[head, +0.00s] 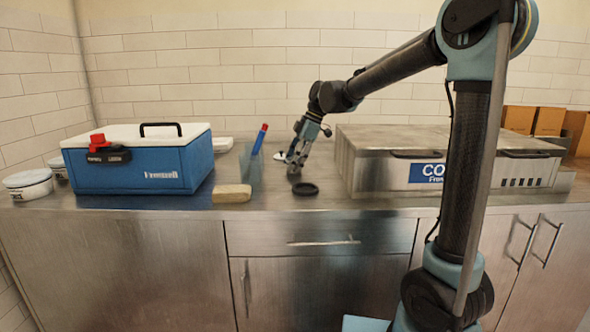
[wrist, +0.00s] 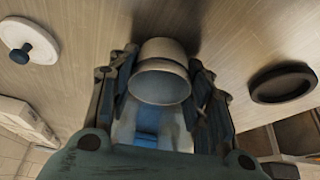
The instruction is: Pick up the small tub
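A small pale grey, round tub (wrist: 160,82) stands between the two fingers of my gripper (wrist: 162,70) in the wrist view. A finger lies close along each side of it; I cannot tell whether they press on it. In the head view my gripper (head: 297,158) points down, low over the counter. The tub there is a small, unclear shape mostly hidden by the fingers. I cannot tell whether it touches the counter.
A black ring (head: 305,188) lies in front of my gripper, and a white lid with a blue knob (wrist: 28,40) lies to one side. A blue cooler (head: 140,170), tan block (head: 232,193), pen holder (head: 250,168) and white tubs (head: 28,184) stand left. A steel appliance (head: 370,155) stands right.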

